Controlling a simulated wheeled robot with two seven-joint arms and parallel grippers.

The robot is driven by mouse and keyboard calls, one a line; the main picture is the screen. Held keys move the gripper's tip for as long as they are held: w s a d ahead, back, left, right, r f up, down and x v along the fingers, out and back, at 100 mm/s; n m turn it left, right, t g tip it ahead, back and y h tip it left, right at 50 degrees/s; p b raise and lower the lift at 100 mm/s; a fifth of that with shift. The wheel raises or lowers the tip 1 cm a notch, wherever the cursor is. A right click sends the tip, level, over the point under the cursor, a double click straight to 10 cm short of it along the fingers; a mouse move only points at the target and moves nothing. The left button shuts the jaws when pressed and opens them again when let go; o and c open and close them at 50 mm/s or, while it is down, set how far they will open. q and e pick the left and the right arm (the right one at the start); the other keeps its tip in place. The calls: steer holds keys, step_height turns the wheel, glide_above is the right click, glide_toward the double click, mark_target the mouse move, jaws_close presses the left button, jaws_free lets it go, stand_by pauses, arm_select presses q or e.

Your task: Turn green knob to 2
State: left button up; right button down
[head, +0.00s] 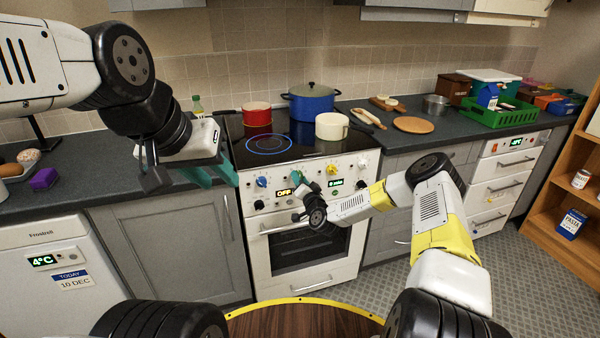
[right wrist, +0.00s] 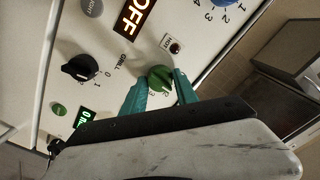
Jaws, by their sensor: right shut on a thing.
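The green knob (right wrist: 160,78) sits on the white cooker panel and shows in the right wrist view, its ridged grip turned toward the lower part of the picture. My right gripper (right wrist: 160,86) has its two teal fingers on either side of this knob and is shut on it. In the head view my right gripper (head: 304,200) is at the cooker front, hiding most of the knob. The dial marks around the knob are partly covered and too small to read surely. My left gripper (head: 213,178) is open and empty, beside the cooker's left end above the worktop.
An OFF display (right wrist: 132,18) and a black knob (right wrist: 80,68) are near the green knob. Red (head: 257,115), blue (head: 311,103) and cream (head: 332,127) pots stand on the hob.

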steer(key=shift+m, duration=3.6)
steer(key=c, duration=0.9)
jaws_free()
steer(key=shift+c, duration=0.2)
steer(key=shift+s+d, duration=0.1)
steer(key=v, duration=0.7)
steer(key=shift+s, duration=0.3)
